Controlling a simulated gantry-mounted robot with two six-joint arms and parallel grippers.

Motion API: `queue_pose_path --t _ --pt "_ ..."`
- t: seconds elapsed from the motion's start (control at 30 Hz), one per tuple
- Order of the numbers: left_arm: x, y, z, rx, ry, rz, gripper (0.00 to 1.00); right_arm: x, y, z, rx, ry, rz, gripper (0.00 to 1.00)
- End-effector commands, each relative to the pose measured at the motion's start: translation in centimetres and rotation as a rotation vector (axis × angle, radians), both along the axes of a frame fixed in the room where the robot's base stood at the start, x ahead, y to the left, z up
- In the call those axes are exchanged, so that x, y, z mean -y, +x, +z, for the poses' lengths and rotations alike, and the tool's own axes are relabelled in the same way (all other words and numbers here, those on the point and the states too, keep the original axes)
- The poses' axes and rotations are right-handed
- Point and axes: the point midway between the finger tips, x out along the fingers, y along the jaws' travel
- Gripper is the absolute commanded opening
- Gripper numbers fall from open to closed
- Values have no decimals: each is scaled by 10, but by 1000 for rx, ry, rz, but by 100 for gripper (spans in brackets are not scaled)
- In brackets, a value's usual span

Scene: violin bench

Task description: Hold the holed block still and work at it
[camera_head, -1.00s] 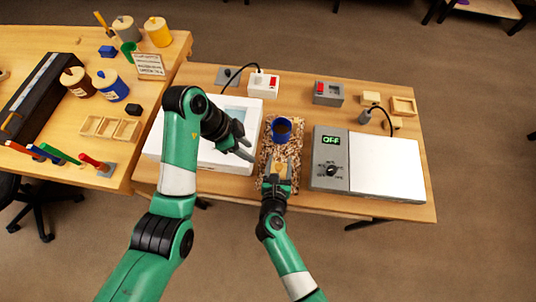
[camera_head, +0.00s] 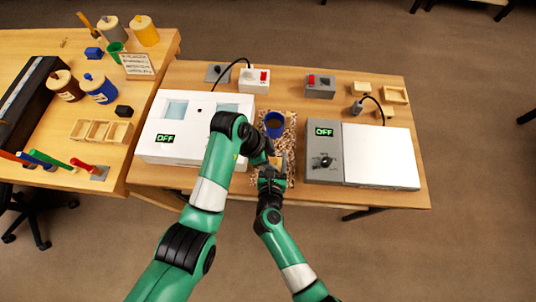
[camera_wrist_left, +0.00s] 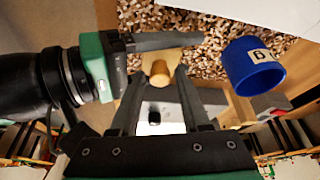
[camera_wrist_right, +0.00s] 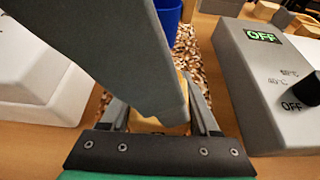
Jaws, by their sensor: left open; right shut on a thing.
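The pale wooden block (camera_wrist_left: 178,56) lies over the speckled mat (camera_head: 291,119). A round brown wooden piece (camera_wrist_left: 159,73) stands up at it in the left wrist view; I cannot tell whether it sits in a hole. My right gripper (camera_head: 273,171) is shut on the block, which also shows in the right wrist view (camera_wrist_right: 184,88). My left gripper (camera_head: 275,161) is open just above, its fingers on either side of the round piece in the left wrist view, with no clear contact. One of its fingers hides much of the block in the right wrist view.
A blue cup (camera_head: 275,124) stands on the mat just beyond the grippers. A white device (camera_head: 174,151) is at the left and a grey-and-white device (camera_head: 322,164) at the right; both read OFF. Small wooden pieces lie at the back right.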

Motion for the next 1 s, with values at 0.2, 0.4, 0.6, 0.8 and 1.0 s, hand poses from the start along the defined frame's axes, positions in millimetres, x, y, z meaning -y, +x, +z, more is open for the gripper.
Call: queue_pose_path --t 0.2,0.4,0.6,0.8,1.0 --pt "0 0 0 0 0 0 41 0 0 0 0 0 0 5" --pt "0 0 0 0 0 0 5 0 0 0 0 0 0 5" --pt "0 0 0 0 -1 0 23 0 0 0 0 0 0 5" --pt "0 0 0 -1 -1 0 0 0 0 0 0 0 0 5" --pt "0 0 0 0 -1 0 0 0 0 0 0 0 0 5"
